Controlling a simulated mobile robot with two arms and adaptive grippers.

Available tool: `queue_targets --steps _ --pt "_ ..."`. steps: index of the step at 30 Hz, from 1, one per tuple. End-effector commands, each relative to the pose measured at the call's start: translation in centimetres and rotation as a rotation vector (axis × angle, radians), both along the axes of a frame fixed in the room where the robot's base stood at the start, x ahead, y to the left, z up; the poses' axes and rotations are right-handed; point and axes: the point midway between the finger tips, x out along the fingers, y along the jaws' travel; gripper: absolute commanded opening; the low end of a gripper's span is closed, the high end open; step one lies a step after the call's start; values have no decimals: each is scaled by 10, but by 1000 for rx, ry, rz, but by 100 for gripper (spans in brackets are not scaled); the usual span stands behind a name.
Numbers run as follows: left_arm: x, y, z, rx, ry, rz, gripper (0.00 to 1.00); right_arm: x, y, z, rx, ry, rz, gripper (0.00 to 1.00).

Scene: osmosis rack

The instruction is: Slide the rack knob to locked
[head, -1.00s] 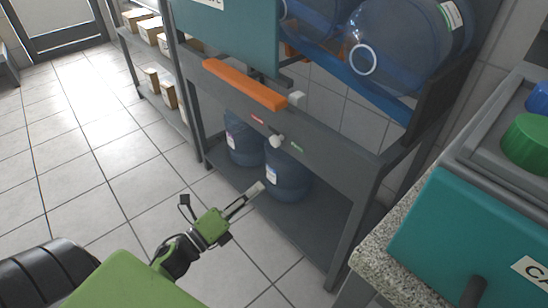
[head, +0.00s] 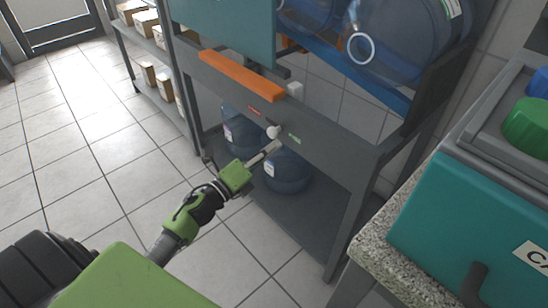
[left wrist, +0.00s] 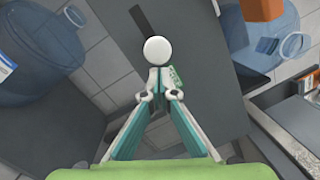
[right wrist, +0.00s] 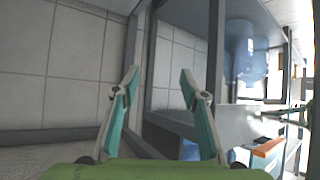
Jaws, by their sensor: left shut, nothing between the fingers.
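The round white rack knob (head: 273,131) is on the grey front rail of the rack, between a red label (head: 253,111) and a green label (head: 294,138). In the left wrist view the knob (left wrist: 157,50) stands right ahead of the fingertips, with a dark slot (left wrist: 139,20) beyond it and the green label (left wrist: 173,77) partly hidden behind a finger. My left gripper (head: 275,146) is shut and empty, its tips just below the knob; I cannot tell if they touch it. My right gripper (right wrist: 159,78) is open and empty, away from the knob.
An orange bar (head: 241,75) sticks out above the rail on the left. Big blue bottles (head: 385,40) lie on the upper rack, and others (head: 288,172) stand on the shelf below. A speckled counter (head: 376,254) with a teal box (head: 470,225) is at the right.

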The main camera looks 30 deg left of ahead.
Motion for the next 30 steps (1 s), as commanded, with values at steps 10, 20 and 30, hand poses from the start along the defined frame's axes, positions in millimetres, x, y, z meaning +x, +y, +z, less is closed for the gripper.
queue_targets --steps 10,20,30 --pt "1 2 1 0 0 0 0 1 1 1 2 -4 0 40" --pt "16 46 0 3 0 2 0 24 12 30 43 -169 13 40" --pt "20 57 2 0 -1 3 0 30 14 41 52 -219 15 40"
